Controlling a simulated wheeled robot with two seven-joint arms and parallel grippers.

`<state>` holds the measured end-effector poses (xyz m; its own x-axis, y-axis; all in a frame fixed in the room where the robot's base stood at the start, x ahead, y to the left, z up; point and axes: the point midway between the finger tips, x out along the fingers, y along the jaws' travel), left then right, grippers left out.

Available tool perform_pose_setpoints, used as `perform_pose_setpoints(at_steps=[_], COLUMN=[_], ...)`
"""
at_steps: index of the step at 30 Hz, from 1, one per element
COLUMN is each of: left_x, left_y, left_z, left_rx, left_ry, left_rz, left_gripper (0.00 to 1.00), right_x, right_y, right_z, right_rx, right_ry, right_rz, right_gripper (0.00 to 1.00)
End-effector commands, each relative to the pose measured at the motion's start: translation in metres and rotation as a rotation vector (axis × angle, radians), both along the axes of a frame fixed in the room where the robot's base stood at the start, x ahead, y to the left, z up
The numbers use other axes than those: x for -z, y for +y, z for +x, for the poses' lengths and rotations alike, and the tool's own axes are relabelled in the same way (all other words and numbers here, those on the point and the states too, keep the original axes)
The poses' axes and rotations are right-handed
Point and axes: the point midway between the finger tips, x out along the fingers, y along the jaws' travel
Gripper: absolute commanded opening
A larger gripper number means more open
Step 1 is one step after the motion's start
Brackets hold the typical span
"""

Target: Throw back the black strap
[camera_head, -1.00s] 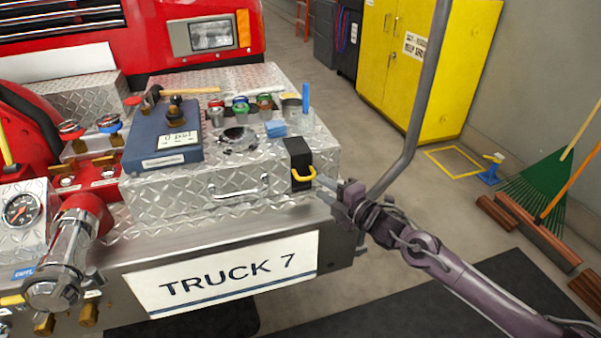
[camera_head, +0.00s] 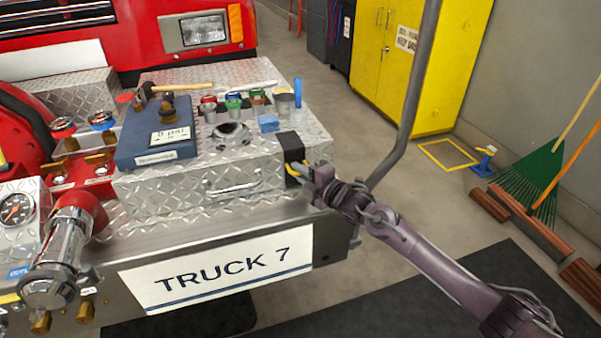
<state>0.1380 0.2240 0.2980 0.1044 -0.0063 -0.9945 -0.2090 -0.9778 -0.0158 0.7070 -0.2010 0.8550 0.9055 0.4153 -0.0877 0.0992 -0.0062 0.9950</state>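The black strap (camera_head: 290,147) hangs over the top front edge of the silver diamond-plate box (camera_head: 155,194), near its right end. A yellow pull loop (camera_head: 290,168) sits at the strap's lower end and is partly covered by my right gripper. My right gripper (camera_head: 302,173) comes in from the right, with its fingertips at the loop. The fingers overlap the loop, and I cannot tell whether they are closed on it. My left gripper is not in view.
The box's top holds a blue gauge box (camera_head: 158,138), a hammer (camera_head: 182,87), several coloured caps and a blue sponge (camera_head: 268,123). A grey pole (camera_head: 413,95) rises close behind my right arm. A chrome valve (camera_head: 60,260) stands at the left.

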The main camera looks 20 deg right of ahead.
Motion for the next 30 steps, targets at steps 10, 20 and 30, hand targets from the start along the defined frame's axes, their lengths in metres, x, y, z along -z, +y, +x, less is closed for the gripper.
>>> perform_pose_setpoints(at_steps=[10, 20, 30], left_x=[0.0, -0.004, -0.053], left_y=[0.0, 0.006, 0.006], left_z=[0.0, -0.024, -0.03], left_rx=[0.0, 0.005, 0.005], left_ry=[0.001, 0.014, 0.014], left_rz=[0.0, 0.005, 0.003], left_gripper=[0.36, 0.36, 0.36], right_x=[0.001, -0.007, -0.033], right_y=[0.0, -0.001, -0.002], right_z=[0.0, -0.002, -0.007], right_rx=[0.0, 0.001, 0.002], right_ry=[0.002, 0.037, 0.187], right_rz=[-0.001, -0.006, -0.013], right_gripper=[0.0, 0.0, 0.0])
